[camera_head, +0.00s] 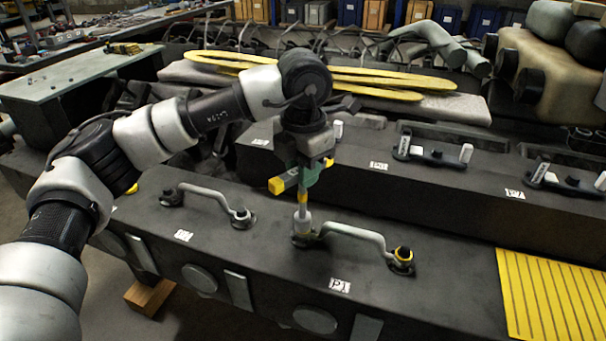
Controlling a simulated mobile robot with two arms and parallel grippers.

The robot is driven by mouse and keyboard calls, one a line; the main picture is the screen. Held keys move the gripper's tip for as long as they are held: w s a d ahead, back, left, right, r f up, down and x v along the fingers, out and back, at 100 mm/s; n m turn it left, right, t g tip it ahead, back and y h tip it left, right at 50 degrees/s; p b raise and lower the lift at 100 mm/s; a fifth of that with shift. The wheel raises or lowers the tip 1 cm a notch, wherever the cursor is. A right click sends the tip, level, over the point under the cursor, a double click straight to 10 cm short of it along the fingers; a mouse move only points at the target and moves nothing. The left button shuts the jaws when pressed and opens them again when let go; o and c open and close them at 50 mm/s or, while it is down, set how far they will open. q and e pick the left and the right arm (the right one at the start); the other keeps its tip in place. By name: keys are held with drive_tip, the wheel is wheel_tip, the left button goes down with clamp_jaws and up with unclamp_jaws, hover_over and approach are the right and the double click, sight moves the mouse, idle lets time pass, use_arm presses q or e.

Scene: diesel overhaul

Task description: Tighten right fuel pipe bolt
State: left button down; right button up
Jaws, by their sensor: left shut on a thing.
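My left gripper (308,152) points down and is shut on a green and yellow power tool (308,176). The tool's grey socket (302,218) points down at the left end of the right-hand grey fuel pipe (352,231); it appears to touch the bolt there, which it hides. Another grey fuel pipe (205,196) lies to the left on the same dark engine block (250,262), with a dark bolt at each end. My right gripper is not in view.
A yellow slatted panel (552,293) lies at the right. Behind the block, a second dark block (430,195) carries black brackets (428,155) with white pegs. Long yellow parts (380,80) lie further back. A green-topped bench (75,78) stands at the left.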

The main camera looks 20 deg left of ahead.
use_arm(q)
drive_tip(key=m+b, duration=0.1)
drive_tip(key=m, duration=0.5)
drive_tip(key=m+b, duration=0.1)
drive_tip(key=m, duration=0.6)
drive_tip(key=shift+b, duration=0.3)
drive_tip(key=m, duration=0.7)
drive_tip(key=shift+f+b, duration=0.1)
drive_tip(key=shift+b, duration=0.3)
drive_tip(key=m, duration=0.7)
